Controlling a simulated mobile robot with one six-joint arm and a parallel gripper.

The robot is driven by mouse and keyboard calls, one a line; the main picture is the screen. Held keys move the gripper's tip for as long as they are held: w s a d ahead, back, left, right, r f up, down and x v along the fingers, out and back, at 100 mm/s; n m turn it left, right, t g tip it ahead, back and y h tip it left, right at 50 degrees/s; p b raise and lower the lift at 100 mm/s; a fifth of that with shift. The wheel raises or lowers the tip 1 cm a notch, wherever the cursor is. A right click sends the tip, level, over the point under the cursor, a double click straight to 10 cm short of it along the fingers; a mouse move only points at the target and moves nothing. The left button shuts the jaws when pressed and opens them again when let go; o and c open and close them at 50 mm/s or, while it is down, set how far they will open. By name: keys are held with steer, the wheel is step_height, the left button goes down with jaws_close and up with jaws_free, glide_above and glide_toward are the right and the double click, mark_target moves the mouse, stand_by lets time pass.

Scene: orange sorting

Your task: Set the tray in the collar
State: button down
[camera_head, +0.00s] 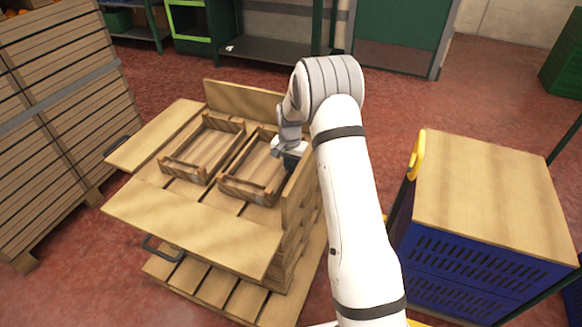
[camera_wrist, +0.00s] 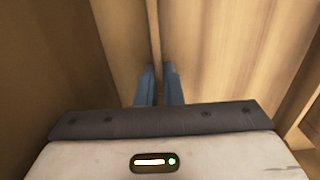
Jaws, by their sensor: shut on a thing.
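A slatted wooden tray (camera_head: 247,191) is in the collar (camera_head: 301,195), on its right side in the head view. A second, similar tray (camera_head: 184,172) sits to its left, with a narrow gap between them. My gripper (camera_head: 287,160) is at the right tray's far right side, close to the collar's upright right board. In the wrist view its two blue fingers (camera_wrist: 159,88) are close together on a thin wooden edge, which looks like the tray's wall. The fingertips are hidden in the head view. I cannot tell whether the tray touches the boards beneath.
The collar's back board (camera_head: 245,101) stands upright; its left flap (camera_head: 155,135) and front flap (camera_head: 190,225) lie folded outward. A slatted wooden stack (camera_head: 60,110) stands at left. A blue crate with a wooden top (camera_head: 490,195) stands at right.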

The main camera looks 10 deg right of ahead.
steer(key=shift+f, duration=0.15)
steer(key=c, duration=1.6)
jaws_free()
step_height(320, 180, up, 13)
steer(key=p, duration=0.2)
steer(key=s+r+n, duration=0.3)
steer(key=s+r, duration=0.8)
steer(key=s, duration=0.4)
steer(key=s+n, duration=0.1)
steer(key=s, duration=0.6)
steer(key=s+n+t, duration=0.1)
steer(key=s, duration=0.6)
steer(key=s+n, duration=0.1)
steer(key=s, duration=0.6)
steer(key=shift+s+r+n+t, duration=0.1)
steer(key=shift+r+n+t, duration=0.15)
steer(key=shift+n+t, duration=0.15)
